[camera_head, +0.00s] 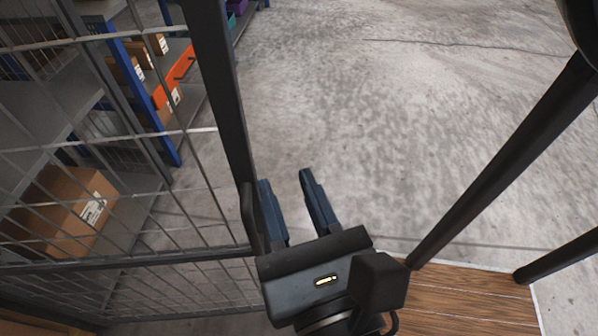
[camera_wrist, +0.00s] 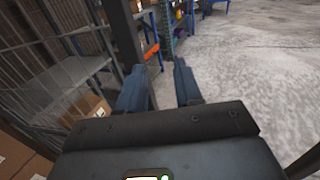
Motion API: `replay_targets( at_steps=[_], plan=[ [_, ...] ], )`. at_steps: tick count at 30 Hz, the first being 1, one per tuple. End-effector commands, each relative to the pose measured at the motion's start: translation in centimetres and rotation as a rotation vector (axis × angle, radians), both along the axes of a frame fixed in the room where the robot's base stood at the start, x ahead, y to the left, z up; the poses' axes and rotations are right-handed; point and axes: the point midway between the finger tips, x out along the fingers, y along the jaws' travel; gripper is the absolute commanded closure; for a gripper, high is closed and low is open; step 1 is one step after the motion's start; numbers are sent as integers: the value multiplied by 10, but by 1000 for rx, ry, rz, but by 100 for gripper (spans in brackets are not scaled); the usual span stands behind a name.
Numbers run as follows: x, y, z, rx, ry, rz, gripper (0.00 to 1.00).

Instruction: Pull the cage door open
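The cage door (camera_head: 229,110) is a grey wire-mesh panel with a dark metal frame on the left of the head view. Its upright edge also shows in the wrist view (camera_wrist: 122,30). A dark upright handle (camera_head: 248,212) stands on that edge. My gripper (camera_head: 286,178) is open, with clear space between its two blue-grey fingers. Its left finger is just right of the handle; whether they touch I cannot tell. The fingers also show in the wrist view (camera_wrist: 160,68), with nothing visible between them. The handle is not clearly seen there.
Dark posts (camera_head: 500,165) slant across the right of the head view. A wooden surface (camera_head: 470,305) lies at bottom right. The concrete floor (camera_head: 390,110) ahead is clear.

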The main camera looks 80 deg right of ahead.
Motion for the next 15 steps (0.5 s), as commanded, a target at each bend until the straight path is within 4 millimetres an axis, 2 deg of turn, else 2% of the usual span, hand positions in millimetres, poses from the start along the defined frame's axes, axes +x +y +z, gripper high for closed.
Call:
replay_targets(
  at_steps=[1,6,15],
  plan=[
    [-2,-5,6,-1,2,1,66],
    [-5,-15,10,1,0,3,66],
    [-5,-16,10,1,0,5,66]
  ],
)
